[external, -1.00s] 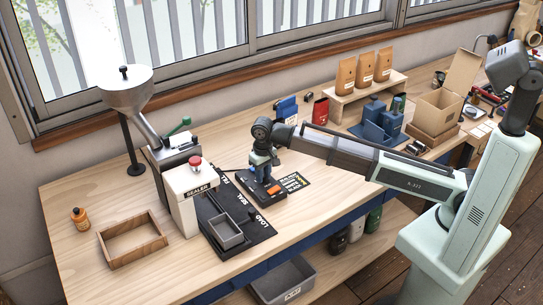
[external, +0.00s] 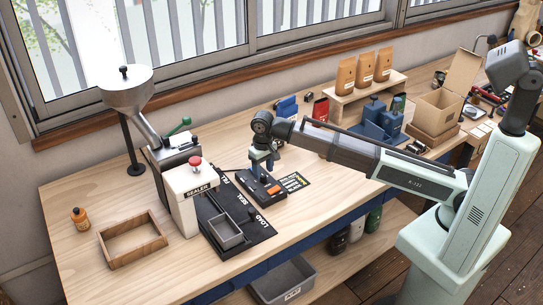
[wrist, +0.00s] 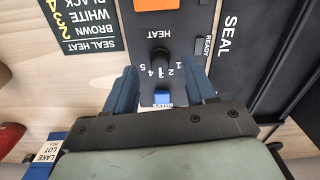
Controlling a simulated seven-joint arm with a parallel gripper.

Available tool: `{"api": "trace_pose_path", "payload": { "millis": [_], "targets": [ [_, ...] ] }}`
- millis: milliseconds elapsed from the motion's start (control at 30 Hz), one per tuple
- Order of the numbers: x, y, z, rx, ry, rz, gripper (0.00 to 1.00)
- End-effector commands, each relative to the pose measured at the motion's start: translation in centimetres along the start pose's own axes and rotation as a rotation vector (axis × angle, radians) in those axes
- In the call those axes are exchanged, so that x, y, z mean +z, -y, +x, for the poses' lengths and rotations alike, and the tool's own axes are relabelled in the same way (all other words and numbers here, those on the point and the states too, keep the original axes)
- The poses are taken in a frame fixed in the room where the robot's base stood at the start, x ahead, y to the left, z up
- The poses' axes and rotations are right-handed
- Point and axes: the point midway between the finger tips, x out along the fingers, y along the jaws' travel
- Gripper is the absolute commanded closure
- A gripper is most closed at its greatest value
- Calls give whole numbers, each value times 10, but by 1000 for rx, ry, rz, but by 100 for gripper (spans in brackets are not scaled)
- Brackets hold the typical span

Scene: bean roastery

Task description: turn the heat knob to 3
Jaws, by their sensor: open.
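The black heat knob (wrist: 159,58) sits on the dark control panel, under the word HEAT, in the wrist view. Its narrow end points down the picture, between the printed 2 and 4, where the 3 appears to be. My gripper (wrist: 160,76) is open, with one blue finger on each side of the knob and clear of it. In the external view my gripper (external: 262,160) hangs just above the heat control box (external: 259,186); the knob is too small to read there.
A seal heat chart (wrist: 83,22) lies beside the panel. The sealer (external: 190,193) with a red button and a black mat with a grey tray (external: 226,232) stand left of the box. Blue containers (external: 380,122) stand to the right. A wooden frame (external: 132,240) is at the far left.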

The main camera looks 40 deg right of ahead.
Motion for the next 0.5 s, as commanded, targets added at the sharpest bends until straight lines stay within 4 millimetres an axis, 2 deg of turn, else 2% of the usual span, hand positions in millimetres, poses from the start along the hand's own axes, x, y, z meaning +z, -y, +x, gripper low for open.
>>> {"api": "trace_pose_path", "payload": {
  "millis": [300, 500],
  "targets": [
    [-1, 1, -60, -1, -2, 0, 45],
    [-1, 1, -91, -1, -1, 0, 45]
  ]
}}
